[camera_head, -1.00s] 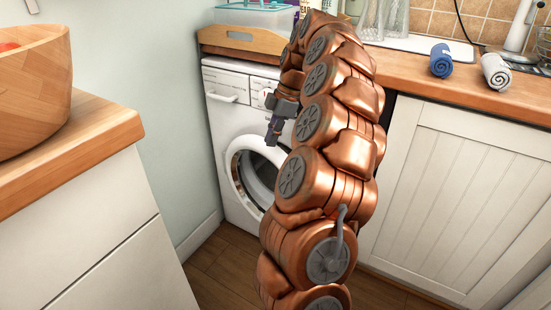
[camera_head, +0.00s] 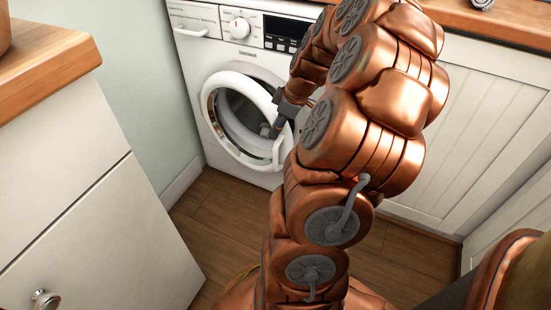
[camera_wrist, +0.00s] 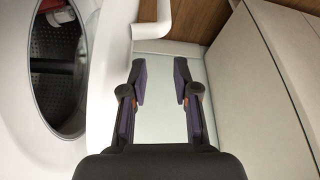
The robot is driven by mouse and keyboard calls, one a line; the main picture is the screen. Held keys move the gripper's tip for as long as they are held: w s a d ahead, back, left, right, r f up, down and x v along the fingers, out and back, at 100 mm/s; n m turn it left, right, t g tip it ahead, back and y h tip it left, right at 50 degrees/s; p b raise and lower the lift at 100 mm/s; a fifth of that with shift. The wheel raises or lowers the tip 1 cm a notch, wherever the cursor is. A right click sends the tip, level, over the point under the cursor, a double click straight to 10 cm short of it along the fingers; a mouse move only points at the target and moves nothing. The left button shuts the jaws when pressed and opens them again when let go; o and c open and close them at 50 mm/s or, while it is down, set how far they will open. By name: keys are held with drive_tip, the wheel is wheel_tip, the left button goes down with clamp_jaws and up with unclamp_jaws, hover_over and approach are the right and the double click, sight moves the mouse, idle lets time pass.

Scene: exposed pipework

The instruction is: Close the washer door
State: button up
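The white washer (camera_head: 190,50) stands against the wall, its drum opening showing dark. Its round white door (camera_head: 222,80) stands ajar, its rim standing off the chrome ring at the left. A white handle (camera_head: 282,148) is on the door's right side. My gripper (camera_head: 280,124) is at the door's right edge; contact cannot be told in the head view. In the wrist view my gripper (camera_wrist: 160,80) has its two fingers apart with nothing between them. The door's white rim (camera_wrist: 108,70) is left of the fingers, and the handle (camera_wrist: 153,29) is above them.
A white cabinet with a wooden top (camera_head: 50,60) stands at the left. White panelled cabinets (camera_head: 490,130) under a wooden counter (camera_head: 490,22) are at the right. Clear wooden floor (camera_head: 215,215) lies in front of the washer.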

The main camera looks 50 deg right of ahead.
drive_tip(key=s+a+f+m+h+b, duration=0.2)
drive_tip(key=s+f+m, duration=0.5)
drive_tip(key=s+f, duration=0.45)
approach(275, 166)
drive_tip(key=shift+t, duration=0.4)
drive_tip(key=x, duration=0.4)
drive_tip(key=w+d+x, duration=0.1)
drive_tip(key=x, duration=0.1)
drive_tip(key=shift+w+r, duration=0.1)
drive_tip(key=shift+w+f, duration=0.1)
drive_tip(key=shift+f, duration=0.35)
drive_tip(key=shift+c, duration=0.3)
clamp_jaws()
